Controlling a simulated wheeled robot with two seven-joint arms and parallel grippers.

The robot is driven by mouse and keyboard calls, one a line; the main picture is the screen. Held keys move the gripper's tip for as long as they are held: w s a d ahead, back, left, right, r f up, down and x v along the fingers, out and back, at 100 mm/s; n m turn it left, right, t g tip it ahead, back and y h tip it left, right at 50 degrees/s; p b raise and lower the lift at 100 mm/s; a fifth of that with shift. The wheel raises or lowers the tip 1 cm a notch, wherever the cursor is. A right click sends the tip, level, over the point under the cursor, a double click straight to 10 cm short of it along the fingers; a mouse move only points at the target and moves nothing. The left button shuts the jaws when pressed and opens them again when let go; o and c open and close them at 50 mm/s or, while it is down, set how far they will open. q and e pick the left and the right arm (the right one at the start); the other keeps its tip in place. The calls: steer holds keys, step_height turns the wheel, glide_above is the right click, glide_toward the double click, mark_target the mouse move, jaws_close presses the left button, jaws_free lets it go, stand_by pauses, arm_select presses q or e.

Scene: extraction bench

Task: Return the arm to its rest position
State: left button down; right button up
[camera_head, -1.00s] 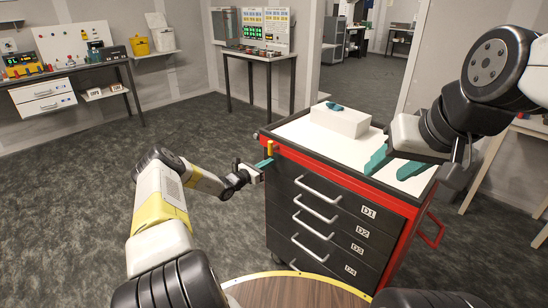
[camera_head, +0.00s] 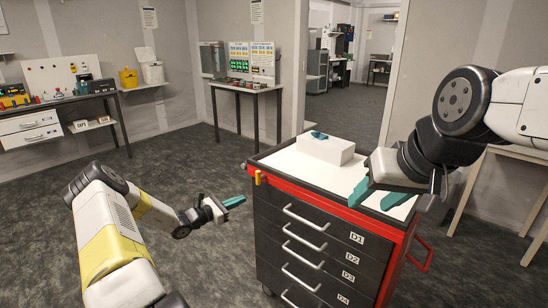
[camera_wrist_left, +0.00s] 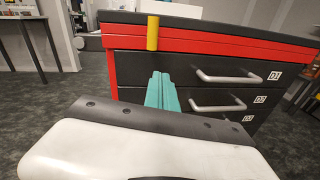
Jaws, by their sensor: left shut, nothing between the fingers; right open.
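My left gripper (camera_head: 234,201) has teal fingers pressed together with nothing between them. It hangs in the air just left of the drawer cart (camera_head: 318,238), apart from it. In the left wrist view its shut fingers (camera_wrist_left: 161,92) point toward the cart's drawer fronts. My right gripper (camera_head: 376,195) is open, its two teal fingers apart above the right part of the cart's top. Nothing shows between them.
The cart has a red frame and drawers labelled D1 to D4. A white box (camera_head: 325,148) with a teal item (camera_head: 319,134) stands on top. Benches (camera_head: 240,88) line the walls. Open floor (camera_head: 175,165) lies left.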

arm_select(q)
steer(key=s+d+r+m+g+y, duration=0.1)
steer(key=s+d+r+m+g, duration=0.45)
steer(key=s+r+m, duration=0.35)
steer(key=s+d+r+m+g+y, duration=0.2)
steer(key=s+d+r+m+g, duration=0.2)
steer(key=s+d+r+m, duration=0.5)
steer(key=s+a+r+m+t+y, duration=0.1)
steer(key=s+a+r+m+y, duration=0.1)
steer(key=s+r, duration=0.2)
steer(key=s+a+r+m+t+y, duration=0.1)
steer(key=s+r, duration=0.4)
steer(key=s, duration=0.6)
steer(key=s+a+r+m+t+y, duration=0.1)
steer(key=s+a+r+m+y, duration=0.3)
steer(key=s, duration=0.4)
steer(key=shift+s+a+r+m, duration=0.25)
steer(key=shift+a+r+m, duration=0.2)
steer(key=shift+r+m, duration=0.15)
